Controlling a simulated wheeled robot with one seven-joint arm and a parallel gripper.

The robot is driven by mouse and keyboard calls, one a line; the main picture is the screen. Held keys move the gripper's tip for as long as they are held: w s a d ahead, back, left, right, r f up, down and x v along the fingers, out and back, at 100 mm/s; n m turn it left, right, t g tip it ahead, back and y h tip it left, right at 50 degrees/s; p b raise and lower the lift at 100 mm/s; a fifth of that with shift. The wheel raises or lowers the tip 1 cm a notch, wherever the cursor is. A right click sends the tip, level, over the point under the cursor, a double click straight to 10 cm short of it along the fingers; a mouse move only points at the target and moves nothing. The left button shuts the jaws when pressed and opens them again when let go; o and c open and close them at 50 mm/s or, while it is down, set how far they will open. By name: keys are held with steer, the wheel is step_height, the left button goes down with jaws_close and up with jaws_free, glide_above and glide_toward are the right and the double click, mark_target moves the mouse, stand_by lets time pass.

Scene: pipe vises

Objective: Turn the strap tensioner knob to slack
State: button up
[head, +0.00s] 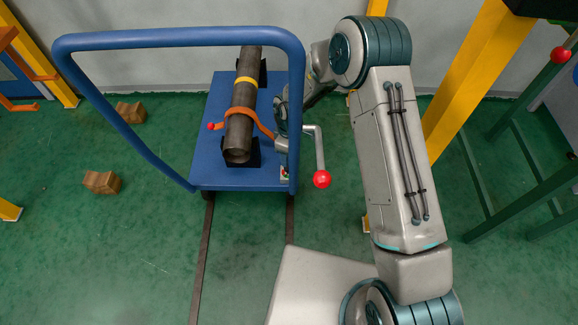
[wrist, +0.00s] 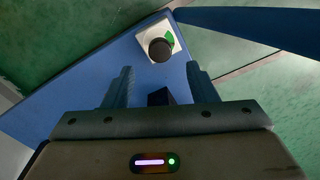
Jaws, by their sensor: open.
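The wrist view shows a dark round knob (wrist: 160,49) on a white plate (wrist: 146,34) with a green mark beside it. The plate sits at a corner of the blue cart deck (wrist: 75,98). My gripper (wrist: 160,76) is open, its two fingers apart, with the knob beyond the fingertips and not touched. In the head view the plate (head: 286,174) shows small at the deck's near right corner; its knob is hard to make out. An orange strap (head: 262,127) goes over a dark pipe (head: 240,115) on the deck.
The blue cart handle (head: 180,38) arches over the deck, its right leg close to my gripper. A grey lever with a red ball (head: 322,179) stands right of the deck. Brown blocks (head: 102,182) lie on the floor at left. A yellow post (head: 478,75) stands at right.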

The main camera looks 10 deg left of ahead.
step_height(320, 180, down, 7)
steer(key=shift+s+r+b, duration=0.1)
steer(key=shift+r+b, duration=0.1)
steer(key=shift+b, duration=0.75)
steer(key=c, duration=1)
